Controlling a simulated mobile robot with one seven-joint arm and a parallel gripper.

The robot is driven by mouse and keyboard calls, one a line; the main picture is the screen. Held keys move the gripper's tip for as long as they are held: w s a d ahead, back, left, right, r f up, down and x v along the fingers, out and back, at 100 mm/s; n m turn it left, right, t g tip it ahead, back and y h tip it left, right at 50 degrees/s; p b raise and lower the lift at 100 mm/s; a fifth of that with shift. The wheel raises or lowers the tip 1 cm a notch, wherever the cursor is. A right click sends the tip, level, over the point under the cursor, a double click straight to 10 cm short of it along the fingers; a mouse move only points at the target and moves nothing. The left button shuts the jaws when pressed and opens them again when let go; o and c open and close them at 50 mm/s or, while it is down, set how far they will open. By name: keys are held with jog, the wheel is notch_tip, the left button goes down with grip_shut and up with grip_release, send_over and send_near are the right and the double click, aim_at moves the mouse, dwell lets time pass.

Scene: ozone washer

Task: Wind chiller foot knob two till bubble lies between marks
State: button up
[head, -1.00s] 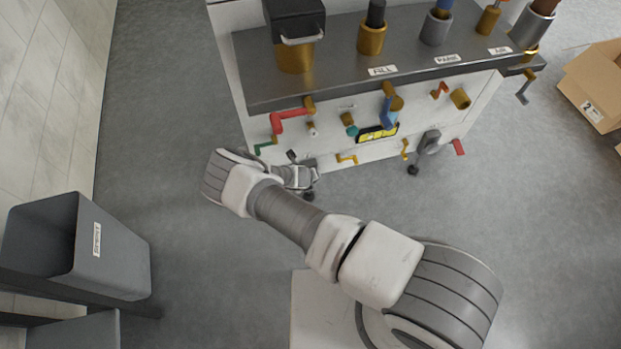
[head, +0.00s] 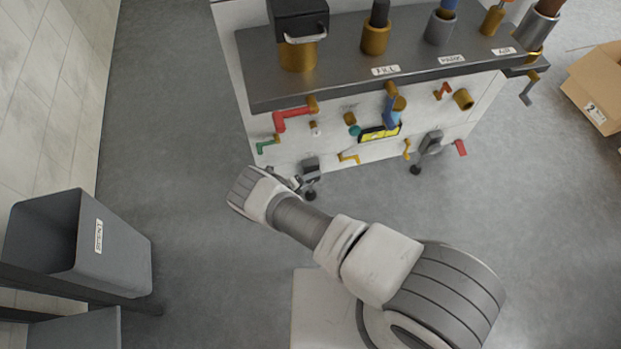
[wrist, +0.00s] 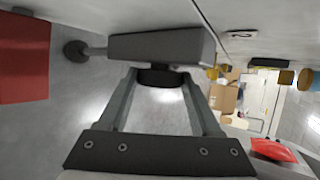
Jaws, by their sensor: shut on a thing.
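A chiller foot with a grey block (head: 311,166) and black pad (head: 310,194) stands at the machine's lower left. In the wrist view its grey block (wrist: 160,45) spans the top middle, with a rod to a round black pad (wrist: 76,51). My gripper (wrist: 158,77) is shut on the dark knob (wrist: 158,80) beside this block, one finger on each side. In the head view my gripper (head: 296,183) is small and partly hidden by my wrist. The yellow bubble level (head: 381,133) is on the machine front, partly behind a blue handle; its bubble is too small to place.
A second foot (head: 430,142) stands at the lower right. A grey bin (head: 110,250) stands left and a cardboard box (head: 598,85) right. Floor in front is clear.

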jog(key=shift+f+t+h, duration=0.1)
jog(key=shift+t+h, duration=0.2)
jog(key=shift+h, duration=0.4)
jog(key=o, duration=1.4)
jog(key=shift+c, duration=0.2)
jog(key=p+v, duration=0.3)
jog(key=v, duration=1.4)
jog(key=shift+a, duration=0.15)
jog(key=shift+s, duration=0.1)
